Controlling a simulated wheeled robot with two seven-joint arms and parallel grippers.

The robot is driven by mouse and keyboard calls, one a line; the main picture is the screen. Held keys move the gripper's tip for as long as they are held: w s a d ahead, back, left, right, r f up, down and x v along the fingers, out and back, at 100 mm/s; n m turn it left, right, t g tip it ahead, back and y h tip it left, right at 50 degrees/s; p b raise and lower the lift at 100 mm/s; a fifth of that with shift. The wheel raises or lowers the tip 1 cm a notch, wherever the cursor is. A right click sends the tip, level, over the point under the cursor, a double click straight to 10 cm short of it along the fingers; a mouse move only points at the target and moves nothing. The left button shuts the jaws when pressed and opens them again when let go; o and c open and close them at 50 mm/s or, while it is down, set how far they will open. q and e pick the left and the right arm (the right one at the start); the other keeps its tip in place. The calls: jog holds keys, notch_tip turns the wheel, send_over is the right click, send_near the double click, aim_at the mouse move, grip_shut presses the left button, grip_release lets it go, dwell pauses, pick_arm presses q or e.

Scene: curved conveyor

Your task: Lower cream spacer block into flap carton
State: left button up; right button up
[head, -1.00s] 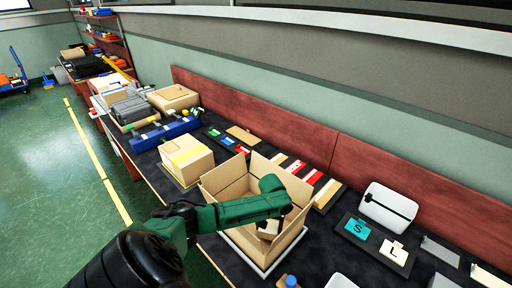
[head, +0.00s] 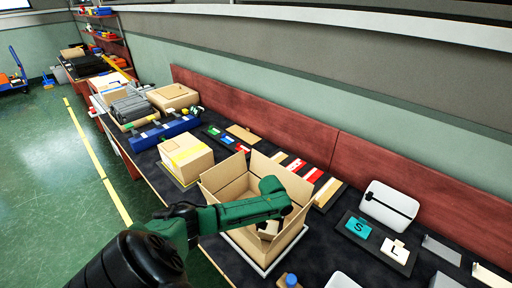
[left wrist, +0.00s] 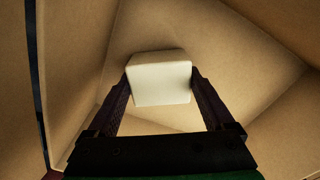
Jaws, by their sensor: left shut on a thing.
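The flap carton (head: 240,186) stands open on the dark bench in the head view, its flaps spread up and outward. My left arm reaches over its near side, and my left gripper (head: 270,228) is down inside it, partly hidden by the arm. In the left wrist view the cream spacer block (left wrist: 160,78) sits between the two dark fingers of the left gripper (left wrist: 162,92), which are shut on it. Brown carton walls and flaps surround the block there. I cannot tell whether the block touches the carton floor. My right gripper is not in view.
A closed carton with yellow tape (head: 187,158) stands left of the flap carton. A dark board with S and L tiles (head: 376,243) and a white case (head: 389,206) lie to the right. A bottle with a blue cap (head: 290,281) is at the near edge.

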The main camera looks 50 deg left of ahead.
pick_arm(q)
jog(key=shift+f, duration=0.2)
jog(key=o, duration=1.1)
jog(key=shift+r, duration=0.1)
notch_tip(320, 180, up, 14)
jog(key=shift+r, duration=0.2)
